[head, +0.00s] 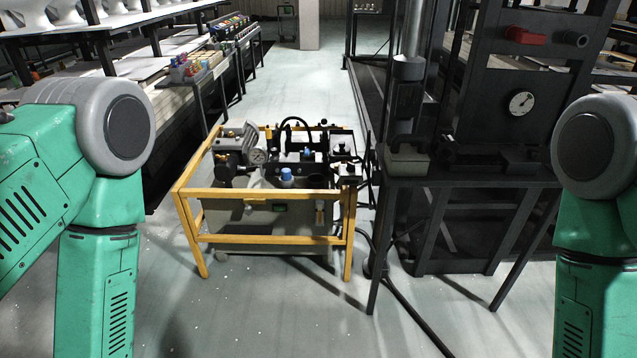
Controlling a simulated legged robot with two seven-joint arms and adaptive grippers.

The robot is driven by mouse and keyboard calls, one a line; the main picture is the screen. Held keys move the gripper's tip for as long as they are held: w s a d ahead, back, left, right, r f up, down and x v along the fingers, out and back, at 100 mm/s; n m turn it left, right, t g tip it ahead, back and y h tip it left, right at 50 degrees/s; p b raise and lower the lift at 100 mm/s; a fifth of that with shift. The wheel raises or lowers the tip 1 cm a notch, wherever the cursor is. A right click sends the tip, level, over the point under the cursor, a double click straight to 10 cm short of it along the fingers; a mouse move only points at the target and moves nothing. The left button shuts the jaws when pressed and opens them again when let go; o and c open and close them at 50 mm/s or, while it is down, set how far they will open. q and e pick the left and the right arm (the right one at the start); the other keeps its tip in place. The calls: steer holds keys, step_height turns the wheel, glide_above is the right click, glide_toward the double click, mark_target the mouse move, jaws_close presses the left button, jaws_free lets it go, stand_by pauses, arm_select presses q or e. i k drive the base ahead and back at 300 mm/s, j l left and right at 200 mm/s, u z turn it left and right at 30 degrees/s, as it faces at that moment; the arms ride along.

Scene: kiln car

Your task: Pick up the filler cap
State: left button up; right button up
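A hydraulic unit (252,215) stands ahead on the floor inside a yellow frame (265,239). A small blue cap (287,172) with a pale lower part stands upright on top of the unit, near its front edge; it looks like the filler cap, but it is too small to be sure. A smaller blue part (308,152) shows behind it among black fittings. My two arms come down at the left and right edges of the view. Both grippers are out of view, below the picture.
A black press (521,120) with a round gauge and a dark stand is close on the right of the unit. Hoses run along the floor between them. Long racks (110,35) with white ware line the left. The pale floor (260,310) in front of the unit is clear.

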mark_target(340, 149)
steer(key=i+z, duration=0.15)
steer(key=z, duration=0.3)
steer(key=i+j+z, duration=0.1)
steer(key=z, duration=0.3)
steer(key=i+j+z, duration=0.2)
steer(key=i+j, duration=0.2)
steer(key=j, duration=0.2)
steer(key=i+j+z, duration=0.15)
steer(key=j, duration=0.2)
steer(key=i+j+z, duration=0.2)
steer(key=i+j, duration=0.15)
steer(key=j, duration=0.35)
steer(key=i+j+z, duration=0.1)
steer(key=j, duration=0.25)
steer(key=i+j, duration=0.2)
steer(key=j, duration=0.15)
steer(key=i+j, duration=0.15)
steer(key=j, duration=0.25)
